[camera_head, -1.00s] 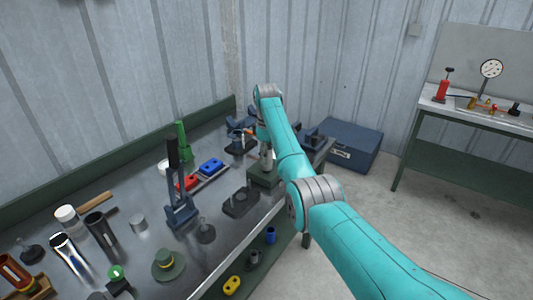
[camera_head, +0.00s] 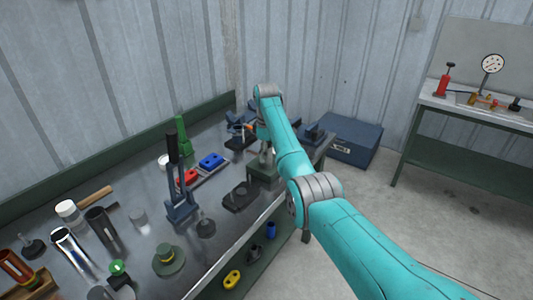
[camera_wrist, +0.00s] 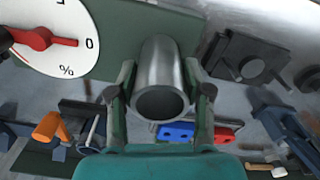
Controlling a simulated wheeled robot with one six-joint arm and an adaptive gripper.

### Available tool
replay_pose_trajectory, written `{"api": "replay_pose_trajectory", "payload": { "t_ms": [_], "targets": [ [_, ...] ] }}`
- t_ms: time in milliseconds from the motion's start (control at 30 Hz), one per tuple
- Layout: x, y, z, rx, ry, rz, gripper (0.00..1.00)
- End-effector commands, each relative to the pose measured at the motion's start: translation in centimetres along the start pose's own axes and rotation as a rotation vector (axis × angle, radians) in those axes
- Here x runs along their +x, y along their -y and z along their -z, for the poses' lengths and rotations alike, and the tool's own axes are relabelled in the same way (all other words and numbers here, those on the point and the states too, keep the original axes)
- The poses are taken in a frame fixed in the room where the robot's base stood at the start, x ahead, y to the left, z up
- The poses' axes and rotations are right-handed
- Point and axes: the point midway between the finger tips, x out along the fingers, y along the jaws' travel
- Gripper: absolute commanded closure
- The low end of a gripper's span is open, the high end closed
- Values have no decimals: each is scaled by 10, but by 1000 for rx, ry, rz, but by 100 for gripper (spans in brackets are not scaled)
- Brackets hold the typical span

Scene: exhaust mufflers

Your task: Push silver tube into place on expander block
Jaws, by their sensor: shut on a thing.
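A silver tube (camera_wrist: 163,75) fills the middle of the wrist view, its open end facing the camera. My gripper (camera_wrist: 161,95) is shut on it, with one finger against each side. A green surface (camera_wrist: 125,32) lies beyond the tube; it looks like the green expander block (camera_head: 263,175) at the right end of the bench in the head view. The tube's far end is hidden, so I cannot tell how it sits on the block. In the head view my gripper (camera_head: 267,153) is over the block, partly hidden by my arm.
A white dial with a red pointer (camera_wrist: 35,38) is close at the left of the wrist view. A black fixture (camera_head: 240,197), red and blue parts (camera_head: 211,160) and an upright blue tool (camera_head: 180,205) stand on the bench (camera_head: 140,262). A blue toolbox (camera_head: 350,140) is beyond.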

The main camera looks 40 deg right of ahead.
Motion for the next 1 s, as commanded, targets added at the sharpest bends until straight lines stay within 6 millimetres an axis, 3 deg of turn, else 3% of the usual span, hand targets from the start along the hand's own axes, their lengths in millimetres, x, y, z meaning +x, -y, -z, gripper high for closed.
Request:
{"api": "replay_pose_trajectory", "payload": {
  "t_ms": [33,133,567,1000],
  "targets": [
    [0,0,0,0,0,0,46],
    [0,0,0,0,0,0,21],
    [-7,0,0,0,-1,-1,21],
    [-86,-1,0,0,-2,-3,21]
  ]
}}
